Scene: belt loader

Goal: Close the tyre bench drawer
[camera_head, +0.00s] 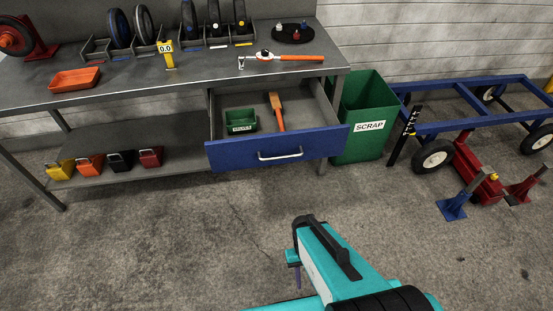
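The tyre bench (205,86) is a dark grey metal bench along the wall. Its blue-fronted drawer (225,157) is pulled well out below the bench top, with a silver bar handle (280,155) on the front. In the drawer lie a small green labelled box (241,121) and an orange-handled tool (278,112). My teal arm shows at the bottom, in front of the drawer and lower in the picture. My gripper (294,268) seems to be at the arm's left end, mostly hidden, apart from the drawer; its fingers cannot be made out.
A green scrap bin (372,98) stands just right of the drawer. A blue trolley frame (470,97) and a red jack (478,176) are farther right. The concrete floor before the drawer is clear.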

